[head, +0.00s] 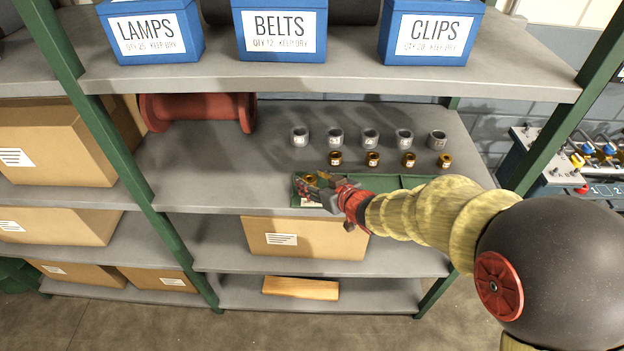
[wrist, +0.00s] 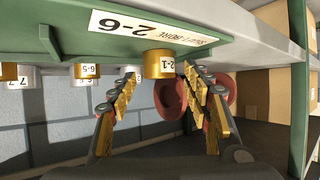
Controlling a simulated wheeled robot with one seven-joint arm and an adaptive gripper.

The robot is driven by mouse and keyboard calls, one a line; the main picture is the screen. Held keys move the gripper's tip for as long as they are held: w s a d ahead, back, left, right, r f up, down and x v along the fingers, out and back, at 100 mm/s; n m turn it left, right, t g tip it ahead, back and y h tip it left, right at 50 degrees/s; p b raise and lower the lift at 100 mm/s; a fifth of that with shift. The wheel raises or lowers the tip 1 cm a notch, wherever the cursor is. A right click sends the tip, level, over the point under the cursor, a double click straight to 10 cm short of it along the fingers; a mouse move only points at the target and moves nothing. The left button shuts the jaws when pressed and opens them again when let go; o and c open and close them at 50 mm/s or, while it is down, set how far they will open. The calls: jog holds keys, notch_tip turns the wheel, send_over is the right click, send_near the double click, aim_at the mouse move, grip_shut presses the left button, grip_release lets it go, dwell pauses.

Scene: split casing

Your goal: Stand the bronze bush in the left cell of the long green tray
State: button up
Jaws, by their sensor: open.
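The long green tray (head: 388,182) lies along the front of the middle shelf, with my arm crossing in front of it. A bronze bush (head: 311,178) stands upright in its left cell, partly hidden by my gripper. In the wrist view, which is upside down, the same bronze bush (wrist: 158,67) shows a white label and sits behind the tray's green wall (wrist: 75,45). My gripper (head: 318,182) is over the left end of the tray. Its fingers (wrist: 163,82) are open, one on each side of the bush, with gaps visible in the picture.
Several bronze bushes (head: 373,159) stand in a row behind the tray, with a row of grey bushes (head: 370,137) farther back. A red spool (head: 198,112) lies at the back left. The shelf above with blue boxes (head: 282,32) limits height. Shelf left of the tray is clear.

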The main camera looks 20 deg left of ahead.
jog(key=p+v, duration=0.3)
jog(key=v, duration=0.8)
jog(key=s+d+r+m+t+h, duration=0.1)
jog(key=d+r+m+h, duration=0.3)
jog(key=d, duration=0.7)
jog(key=d+r+m+t+h, duration=0.15)
jog(key=d+r+h, duration=0.35)
jog(key=d, duration=0.6)
jog(key=s+d+r+m+g, duration=0.1)
jog(key=s+d+m+g, duration=0.1)
jog(key=s, duration=0.9)
jog(key=s+d+r+m+g, duration=0.2)
jog(key=s+d+g, duration=0.1)
jog(key=s, duration=0.8)
jog(key=shift+d+r+h, duration=0.25)
jog(key=shift+d+h, duration=0.05)
jog(key=shift+d, duration=0.25)
